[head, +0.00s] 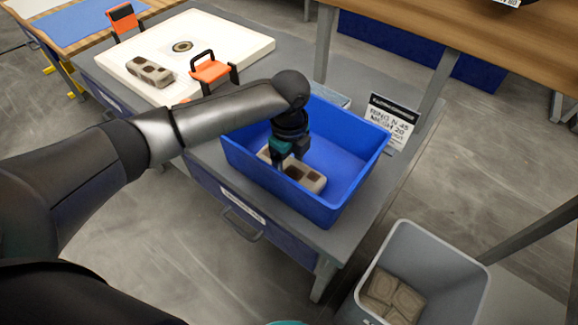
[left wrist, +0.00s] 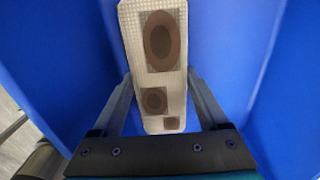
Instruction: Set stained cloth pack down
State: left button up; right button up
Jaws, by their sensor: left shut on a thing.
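A stained cloth pack (head: 306,178), beige with dark brown patches, is inside the blue bin (head: 349,196) near its front wall. My left gripper (head: 285,166) reaches down into the bin and is shut on this pack. In the left wrist view the pack (left wrist: 154,82) lies lengthwise between the two fingers (left wrist: 160,103), with blue bin walls around it. I cannot tell whether the pack touches the bin floor.
A similar pack (head: 150,71) lies on the white board (head: 225,36) with orange-handled pieces (head: 210,70). A sign (head: 391,120) stands behind the bin. A grey bin (head: 455,262) with several brown pads stands on the floor at lower right.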

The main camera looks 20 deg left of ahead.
aim_at(289, 166)
pick_arm(q)
jog(key=o, duration=1.3)
jog(key=shift+f, duration=0.1)
notch_tip(289, 166, up, 12)
jog(key=p, duration=0.3)
